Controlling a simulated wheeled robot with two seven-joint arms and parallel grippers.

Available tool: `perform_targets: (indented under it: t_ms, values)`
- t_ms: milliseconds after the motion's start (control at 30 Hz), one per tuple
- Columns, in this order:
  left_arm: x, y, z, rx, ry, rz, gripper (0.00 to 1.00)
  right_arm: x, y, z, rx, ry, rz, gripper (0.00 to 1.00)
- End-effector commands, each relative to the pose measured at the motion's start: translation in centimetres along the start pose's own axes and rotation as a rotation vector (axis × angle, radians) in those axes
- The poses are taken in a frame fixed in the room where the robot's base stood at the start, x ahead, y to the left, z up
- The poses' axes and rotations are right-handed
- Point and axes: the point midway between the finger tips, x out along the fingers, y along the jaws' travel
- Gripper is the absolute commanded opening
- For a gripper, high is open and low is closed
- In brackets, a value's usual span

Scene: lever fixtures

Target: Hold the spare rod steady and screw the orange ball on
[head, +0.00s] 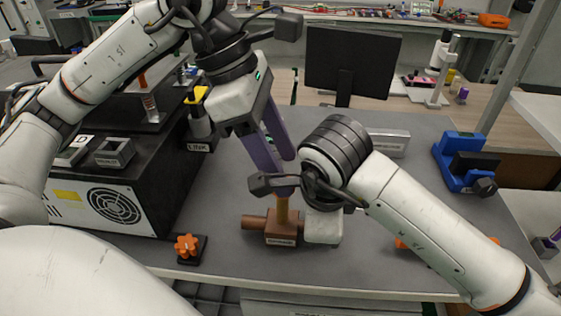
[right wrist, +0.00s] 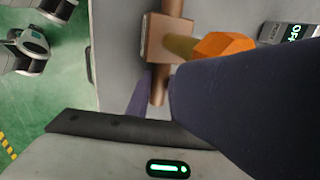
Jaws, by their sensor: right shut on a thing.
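A brown block (head: 281,229) with a label on its front sits on the grey bench top. A brown bar runs crosswise through it and a tan rod (head: 282,205) stands upright from it. In the right wrist view the block (right wrist: 153,38) shows with an orange, many-sided piece (right wrist: 222,45) at the rod's near end. In the head view the rod's top is hidden behind my right wrist. My right gripper (right wrist: 157,97) is shut on the brown bar beside the block. My left gripper (head: 284,165) points down above the rod, its purple fingers apart with no object visible between them.
An orange star knob (head: 187,246) on a black base stands at the front left. Small orange parts (head: 400,243) are partly hidden behind my right arm.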

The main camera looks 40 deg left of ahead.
Motion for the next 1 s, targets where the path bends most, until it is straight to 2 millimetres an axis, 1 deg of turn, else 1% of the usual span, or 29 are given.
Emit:
perform_targets:
  t_ms: [67, 100, 167, 200, 233, 767, 867, 1000]
  values:
    - [0.0, 0.0, 0.0, 0.000, 0.000, 0.000, 0.53, 0.0, 0.0, 0.0, 0.000, -0.001, -0.001, 0.00]
    - [0.0, 0.0, 0.0, 0.000, 0.000, 0.000, 0.55, 0.0, 0.0, 0.0, 0.000, -0.001, -0.001, 0.00]
    - [0.0, 0.0, 0.0, 0.000, 0.000, 0.000, 0.65, 0.0, 0.0, 0.0, 0.000, -0.001, -0.001, 0.00]
    - [0.0, 0.0, 0.0, 0.000, 0.000, 0.000, 0.72, 0.0, 0.0, 0.0, 0.000, -0.001, -0.001, 0.00]
    - [0.0, 0.0, 0.0, 0.000, 0.000, 0.000, 0.75, 0.0, 0.0, 0.0, 0.000, -0.001, -0.001, 0.00]
    - [0.0, -0.3, 0.1, 0.005, -0.002, -0.008, 0.75, 0.0, -0.2, -0.1, 0.008, 0.001, -0.003, 0.00]
    - [-0.8, -0.2, 0.1, 0.005, -0.003, -0.005, 0.75, 0.0, -0.2, -0.2, 0.009, 0.002, -0.002, 0.00]
    - [-3.3, -0.1, 0.2, 0.005, -0.005, 0.001, 0.75, 0.1, -0.1, -0.3, 0.011, 0.005, -0.001, 0.00]
